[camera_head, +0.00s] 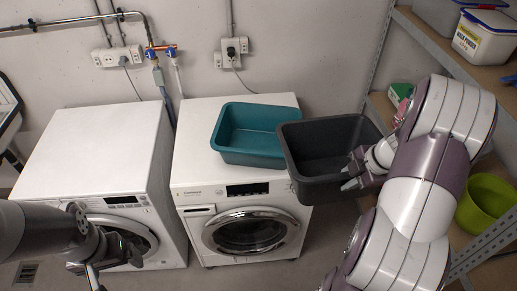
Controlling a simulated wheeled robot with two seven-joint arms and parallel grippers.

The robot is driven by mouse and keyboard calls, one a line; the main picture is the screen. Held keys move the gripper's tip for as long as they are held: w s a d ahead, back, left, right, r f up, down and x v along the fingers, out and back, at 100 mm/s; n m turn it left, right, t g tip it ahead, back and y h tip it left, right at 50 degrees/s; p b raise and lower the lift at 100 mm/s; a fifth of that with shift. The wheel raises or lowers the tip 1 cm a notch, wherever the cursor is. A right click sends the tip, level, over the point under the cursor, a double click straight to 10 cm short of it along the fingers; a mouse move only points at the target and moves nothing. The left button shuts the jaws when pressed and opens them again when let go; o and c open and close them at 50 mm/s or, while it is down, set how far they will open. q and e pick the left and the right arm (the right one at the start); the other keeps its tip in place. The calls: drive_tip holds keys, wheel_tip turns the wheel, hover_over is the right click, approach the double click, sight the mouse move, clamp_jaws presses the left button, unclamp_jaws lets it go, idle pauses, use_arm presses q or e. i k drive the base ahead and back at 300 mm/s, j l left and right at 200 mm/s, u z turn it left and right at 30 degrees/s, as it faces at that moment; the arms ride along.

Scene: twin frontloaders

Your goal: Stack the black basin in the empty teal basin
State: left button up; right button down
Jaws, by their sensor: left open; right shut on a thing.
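My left gripper (90,270) is open and empty at the lower left, in front of the left washing machine.
Two white front-loading machines, the left one (95,150) and the right one (190,165), stand side by side with a narrow gap. The left top is clear. A shelf unit (374,101) on the right holds boxes and a green bucket (484,205). Pipes and sockets line the back wall.

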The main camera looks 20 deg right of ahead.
sight(260, 146)
drive_tip(key=i, duration=0.85)
drive_tip(key=k+j, duration=0.1)
drive_tip(key=j, duration=0.15)
